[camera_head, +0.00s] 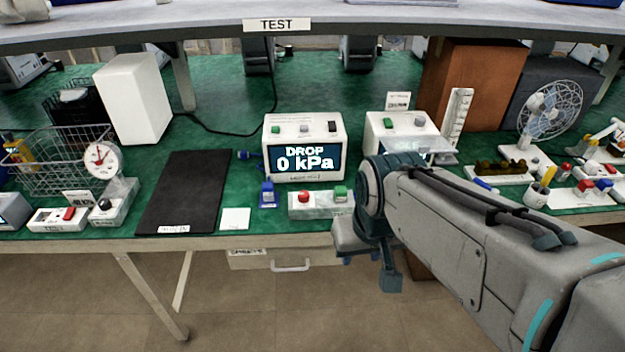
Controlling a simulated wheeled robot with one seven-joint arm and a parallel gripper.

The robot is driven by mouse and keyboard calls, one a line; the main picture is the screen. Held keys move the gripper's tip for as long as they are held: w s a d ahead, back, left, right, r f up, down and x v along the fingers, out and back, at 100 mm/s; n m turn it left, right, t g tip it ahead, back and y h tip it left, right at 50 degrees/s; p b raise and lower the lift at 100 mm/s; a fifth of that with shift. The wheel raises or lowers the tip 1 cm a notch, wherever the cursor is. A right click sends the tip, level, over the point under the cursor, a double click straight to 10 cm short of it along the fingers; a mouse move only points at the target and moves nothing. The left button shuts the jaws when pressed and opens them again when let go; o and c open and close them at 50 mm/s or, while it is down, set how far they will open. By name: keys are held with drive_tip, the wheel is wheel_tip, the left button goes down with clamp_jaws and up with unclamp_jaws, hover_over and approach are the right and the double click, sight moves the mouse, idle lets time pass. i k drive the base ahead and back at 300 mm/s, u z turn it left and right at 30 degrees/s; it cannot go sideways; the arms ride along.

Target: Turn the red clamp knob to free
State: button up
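A small red knob (304,197) sits on a low pale block (317,211) near the table's front edge. It looks like the clamp knob, but its marking is too small to read. A green part (340,193) is on the same block, to the right. My gripper (377,271) hangs at the table's front edge, to the right of and lower in the picture than the knob, apart from it. My wrist partly hides the gripper, and its finger gap cannot be made out.
Behind the block stands a display box (304,143) reading "DROP 0 kPa". A blue part (268,194) stands left of the block. A black mat (186,193) lies farther left. A white box (401,132) stands behind my arm. An overhead shelf (215,24) spans the top.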

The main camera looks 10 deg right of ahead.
sight(303, 195)
drive_tip(key=k, duration=0.65)
drive_tip(key=u, duration=0.5)
drive_tip(key=i, duration=1.35)
drive_tip(key=z, duration=0.7)
